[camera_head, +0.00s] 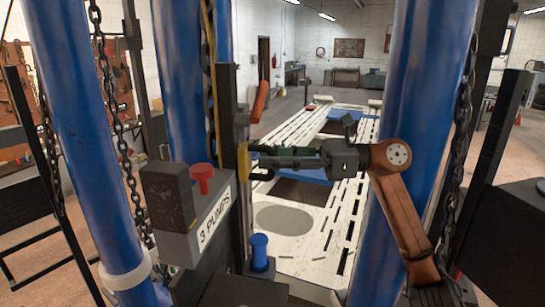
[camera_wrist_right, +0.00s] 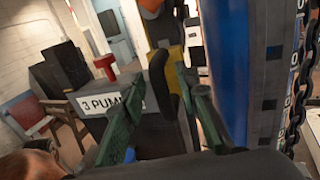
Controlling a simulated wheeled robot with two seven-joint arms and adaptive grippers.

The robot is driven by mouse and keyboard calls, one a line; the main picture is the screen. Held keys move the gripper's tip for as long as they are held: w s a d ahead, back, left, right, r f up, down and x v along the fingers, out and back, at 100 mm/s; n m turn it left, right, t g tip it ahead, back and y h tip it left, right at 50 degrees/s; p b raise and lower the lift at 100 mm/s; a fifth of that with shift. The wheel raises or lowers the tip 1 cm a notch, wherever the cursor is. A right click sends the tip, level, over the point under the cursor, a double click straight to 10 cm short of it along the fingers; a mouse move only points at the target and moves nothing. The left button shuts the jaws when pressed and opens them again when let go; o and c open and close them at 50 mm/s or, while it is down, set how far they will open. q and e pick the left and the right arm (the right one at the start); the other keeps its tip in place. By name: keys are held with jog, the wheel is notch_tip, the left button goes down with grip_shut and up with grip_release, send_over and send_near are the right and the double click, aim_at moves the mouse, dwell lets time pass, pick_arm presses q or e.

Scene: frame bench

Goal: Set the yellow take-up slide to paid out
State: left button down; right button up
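The yellow take-up slide (camera_head: 243,160) is a narrow yellow piece on the dark upright left of centre in the head view. In the right wrist view yellow (camera_wrist_right: 175,65) shows behind a dark curved handle (camera_wrist_right: 160,78). My right gripper (camera_head: 258,162) reaches in from the right, its fingertips close to the slide. In the right wrist view its green fingers (camera_wrist_right: 163,90) are apart, with the dark handle between their tips; I cannot tell whether they touch it. The lower part of the slide is partly hidden by the fingers. My left gripper is not in view.
A grey box with a red knob (camera_head: 202,174) and a "3 PUMPS" label (camera_head: 215,220) stands left of the slide. A blue knob (camera_head: 259,250) is below. An orange handle (camera_head: 260,100) sits above. Blue posts (camera_head: 425,80) and hanging chains (camera_head: 118,130) flank the area.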

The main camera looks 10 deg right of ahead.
jog(key=s+d, duration=0.2)
jog(key=d, duration=0.9)
jog(key=shift+s+d, duration=0.15)
jog(key=shift+d, duration=0.25)
